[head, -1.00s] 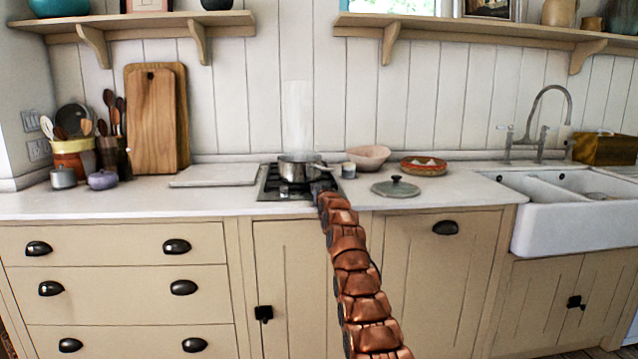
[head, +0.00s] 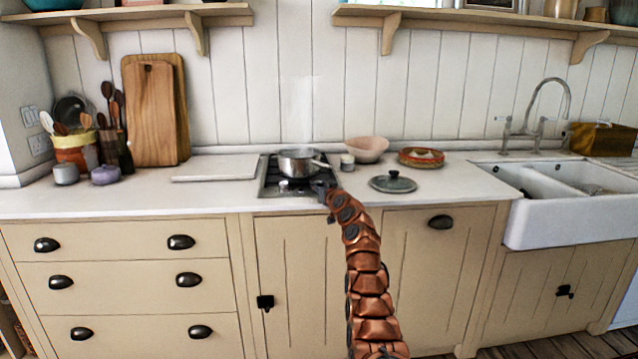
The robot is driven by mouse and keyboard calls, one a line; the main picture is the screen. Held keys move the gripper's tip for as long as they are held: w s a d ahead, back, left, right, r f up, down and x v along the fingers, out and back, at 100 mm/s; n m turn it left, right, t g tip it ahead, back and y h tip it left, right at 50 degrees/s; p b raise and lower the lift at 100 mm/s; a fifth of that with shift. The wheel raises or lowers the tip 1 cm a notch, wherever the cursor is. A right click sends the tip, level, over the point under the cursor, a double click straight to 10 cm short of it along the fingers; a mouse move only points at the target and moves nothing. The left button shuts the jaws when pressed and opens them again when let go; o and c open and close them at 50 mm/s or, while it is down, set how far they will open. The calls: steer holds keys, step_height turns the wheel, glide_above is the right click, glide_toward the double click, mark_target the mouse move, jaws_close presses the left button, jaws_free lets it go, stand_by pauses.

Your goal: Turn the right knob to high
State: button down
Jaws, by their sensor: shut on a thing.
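The hob (head: 268,190) is set into the worktop, with its controls along the front edge. A small pale knob (head: 284,186) shows at the front middle. My gripper (head: 321,188) is at the hob's front right corner, shut on the right knob. The gripper covers that knob, so its pointer and setting cannot be read. A steel saucepan (head: 296,164) stands on the hob just behind the gripper, its handle pointing right. Pale steam rises above the pan.
A glass lid (head: 392,183) lies on the worktop to the right. A small jar (head: 347,162), a pink bowl (head: 366,149) and an orange dish (head: 421,157) stand behind it. A pale board (head: 215,168) lies left of the hob. The sink (head: 560,215) is far right.

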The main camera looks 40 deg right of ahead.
steer(key=shift+r, duration=0.1)
stand_by(0.7)
steer(key=c, duration=0.8)
jaws_free()
steer(key=shift+f+b, duration=0.25)
steer(key=shift+b, duration=0.3)
steer(key=shift+m+g+h+b, duration=0.4)
steer(key=shift+m+h+b, duration=0.1)
steer(key=shift+h+b, duration=0.3)
steer(key=shift+f+b, duration=0.1)
steer(key=shift+b, duration=0.45)
steer(key=shift+w+f+b, duration=0.1)
steer(key=shift+w+b, duration=0.05)
steer(key=shift+b, duration=0.3)
steer(key=shift+r+m+h+b, duration=0.2)
steer(key=shift+m+h+b, duration=0.25)
steer(key=shift+b, duration=0.3)
steer(key=shift+f+g+h+b, duration=0.1)
steer(key=shift+g+h+b, duration=0.25)
steer(key=shift+b, duration=0.35)
